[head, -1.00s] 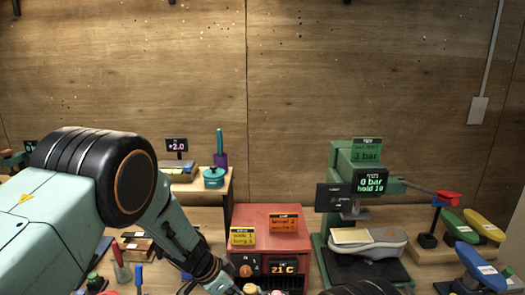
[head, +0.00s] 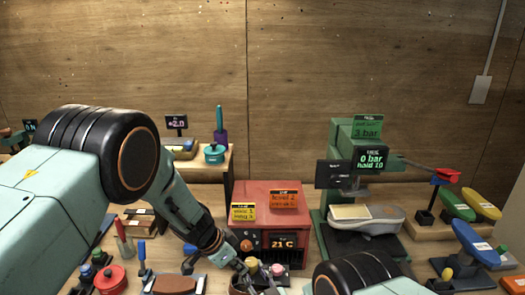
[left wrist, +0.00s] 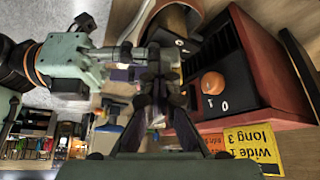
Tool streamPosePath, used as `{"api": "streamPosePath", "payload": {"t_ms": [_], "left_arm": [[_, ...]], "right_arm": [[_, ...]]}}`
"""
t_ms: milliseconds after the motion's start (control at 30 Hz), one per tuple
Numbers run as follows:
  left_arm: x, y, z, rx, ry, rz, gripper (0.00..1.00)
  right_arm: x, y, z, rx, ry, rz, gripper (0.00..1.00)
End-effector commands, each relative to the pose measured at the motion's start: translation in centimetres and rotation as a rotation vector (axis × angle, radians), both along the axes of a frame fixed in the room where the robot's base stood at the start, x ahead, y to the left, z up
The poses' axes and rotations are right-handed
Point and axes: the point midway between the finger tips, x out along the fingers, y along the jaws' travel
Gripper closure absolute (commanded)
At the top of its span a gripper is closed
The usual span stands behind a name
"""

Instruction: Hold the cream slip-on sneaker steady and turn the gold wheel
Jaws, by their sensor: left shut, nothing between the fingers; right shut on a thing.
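A pale grey shoe with a cream top (head: 372,222) sits on the green press at the right; I cannot tell whether it is the cream slip-on sneaker. I cannot make out a gold wheel. My left gripper (left wrist: 158,75) is shut and empty in front of the red box in the left wrist view. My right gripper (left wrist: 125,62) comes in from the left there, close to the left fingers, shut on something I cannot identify.
The red box (head: 270,195) has an orange knob (head: 246,246) and a 21 C display. The green press (head: 350,165) stands to its right, near several coloured shoe forms. A red pot (head: 110,280) and hand tools crowd the front left.

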Motion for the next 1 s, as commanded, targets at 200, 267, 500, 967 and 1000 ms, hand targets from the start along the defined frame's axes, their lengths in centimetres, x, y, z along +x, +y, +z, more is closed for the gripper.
{"api": "streamPosePath", "payload": {"t_ms": [200, 267, 500, 967, 1000], "left_arm": [[0.3, -0.2, 0.2, -0.001, -0.006, 0.0, 1.0], [0.3, -0.2, 0.2, -0.001, -0.006, 0.0, 1.0], [0.4, -0.1, 0.2, -0.002, -0.007, 0.001, 1.0], [1.4, 0.7, 0.3, -0.001, -0.01, 0.004, 1.0], [1.6, 0.7, 0.3, -0.002, -0.011, 0.005, 1.0]], "right_arm": [[-0.3, 0.5, 0.0, 0.0, 0.0, 0.013, 1.0], [-0.3, 0.5, 0.0, 0.0, 0.0, 0.014, 1.0], [-0.4, 0.7, 0.0, 0.001, 0.0, 0.017, 1.0], [-0.5, 0.7, -0.1, 0.002, 0.001, 0.017, 1.0], [-0.5, 0.7, -0.1, 0.002, 0.001, 0.017, 1.0]]}}
